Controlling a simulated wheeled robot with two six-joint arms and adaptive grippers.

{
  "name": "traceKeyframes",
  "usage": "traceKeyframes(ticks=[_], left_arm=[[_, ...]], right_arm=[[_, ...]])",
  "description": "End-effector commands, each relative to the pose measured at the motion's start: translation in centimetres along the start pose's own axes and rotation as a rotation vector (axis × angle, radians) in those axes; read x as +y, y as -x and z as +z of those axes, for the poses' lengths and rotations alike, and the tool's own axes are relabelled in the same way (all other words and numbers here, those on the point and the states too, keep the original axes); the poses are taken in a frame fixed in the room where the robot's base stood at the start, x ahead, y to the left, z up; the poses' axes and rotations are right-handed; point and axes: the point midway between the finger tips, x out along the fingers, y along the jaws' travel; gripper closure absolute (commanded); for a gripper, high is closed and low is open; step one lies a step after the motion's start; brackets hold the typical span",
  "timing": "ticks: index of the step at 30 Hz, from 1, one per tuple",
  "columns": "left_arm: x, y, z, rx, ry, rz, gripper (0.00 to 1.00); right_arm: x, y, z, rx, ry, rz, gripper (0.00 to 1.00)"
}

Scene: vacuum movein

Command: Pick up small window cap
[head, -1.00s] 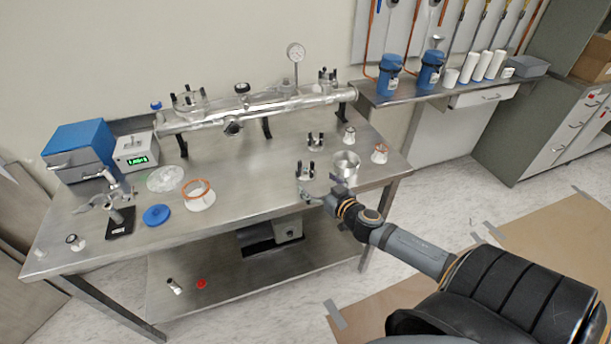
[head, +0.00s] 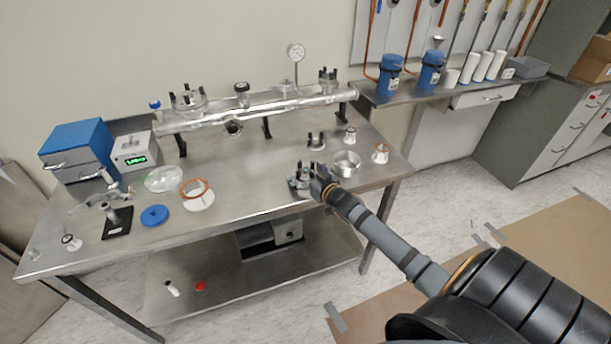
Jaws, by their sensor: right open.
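My right gripper (head: 315,180) is open at the front right of the metal bench. Its fingers are beside or over a small clamped metal fitting (head: 296,184), which they partly hide. I cannot tell whether they touch it. A similar small fitting with dark upright clamps (head: 316,142) stands just behind, and a round silver cup-like part (head: 346,163) stands to the right. None of these can be surely told as the small window cap at this size. My left gripper is not in view.
The bench (head: 240,185) has clear room in its middle. A long silver tube (head: 260,112) on dark supports lies at the back. A blue disc (head: 155,215), an orange-rimmed ring part (head: 197,194) and a stand on a black base (head: 117,224) are at left. A small orange-topped part (head: 380,153) is at right.

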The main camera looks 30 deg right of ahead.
Motion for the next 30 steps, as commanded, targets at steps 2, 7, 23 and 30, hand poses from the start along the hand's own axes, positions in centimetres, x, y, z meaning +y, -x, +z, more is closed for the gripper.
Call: traceKeyframes(ticks=[2, 7, 23, 30], left_arm=[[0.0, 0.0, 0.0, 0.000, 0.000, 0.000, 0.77], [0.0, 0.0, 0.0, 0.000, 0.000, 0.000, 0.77], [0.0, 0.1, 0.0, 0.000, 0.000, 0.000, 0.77], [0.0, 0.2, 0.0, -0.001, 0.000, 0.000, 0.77]], right_arm=[[0.0, 0.0, 0.0, -0.001, 0.000, 0.000, 0.05], [0.0, 0.0, 0.0, -0.001, 0.001, 0.000, 0.15], [0.0, 0.0, -0.1, 0.001, 0.001, -0.001, 0.69], [0.0, 0.2, -1.0, 0.001, 0.004, -0.001, 0.69]])
